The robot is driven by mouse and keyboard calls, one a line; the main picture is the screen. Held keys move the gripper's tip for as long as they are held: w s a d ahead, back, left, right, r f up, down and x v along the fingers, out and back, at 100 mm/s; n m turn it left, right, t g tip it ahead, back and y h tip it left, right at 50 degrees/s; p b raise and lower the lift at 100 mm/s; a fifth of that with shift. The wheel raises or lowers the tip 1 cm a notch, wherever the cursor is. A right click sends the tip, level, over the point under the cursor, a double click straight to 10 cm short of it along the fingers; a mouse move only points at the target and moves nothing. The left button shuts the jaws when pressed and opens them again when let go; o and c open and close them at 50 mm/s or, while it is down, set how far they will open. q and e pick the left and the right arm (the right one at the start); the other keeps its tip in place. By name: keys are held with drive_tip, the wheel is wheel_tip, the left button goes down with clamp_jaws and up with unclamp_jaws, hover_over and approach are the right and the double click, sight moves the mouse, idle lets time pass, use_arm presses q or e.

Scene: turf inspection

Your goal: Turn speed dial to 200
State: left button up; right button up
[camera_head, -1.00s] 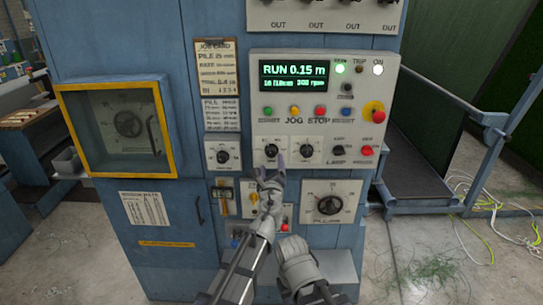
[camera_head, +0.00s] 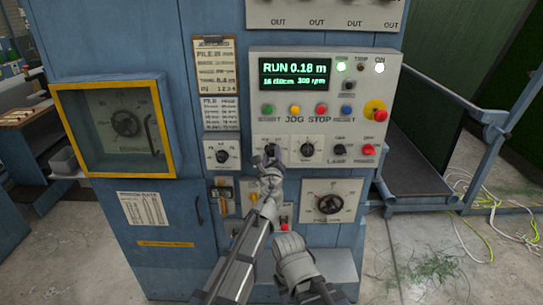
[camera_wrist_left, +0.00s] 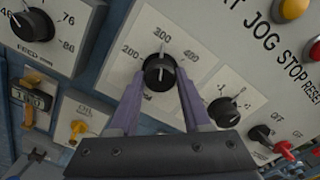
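The speed dial (camera_wrist_left: 158,72) is a black round knob on a white plate marked 200, 300 and 400. Its white pointer line points up, close to the 300 mark, in the left wrist view. My left gripper (camera_wrist_left: 160,84) has one purple finger on each side of the knob, and both appear to touch it. In the head view my left gripper (camera_head: 271,158) covers most of the dial plate. The display (camera_head: 295,74) reads RUN 0.18 m, with a smaller line that seems to read 300 rpm.
A second small dial (camera_head: 308,149) sits just right of the speed dial, and another knob (camera_head: 221,155) to its left. Coloured buttons and a red mushroom button (camera_head: 375,111) are above. A larger dial (camera_head: 328,204) is below right.

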use_arm(q)
clamp_jaws()
idle(0.3)
drive_tip(key=n, duration=0.5)
drive_tip(key=shift+n, duration=0.4)
drive_tip(key=n, duration=0.6)
drive_tip(key=shift+s, duration=0.1)
idle(0.4)
drive_tip(key=o, duration=0.5)
unclamp_jaws()
drive_tip(key=shift+o, duration=0.2)
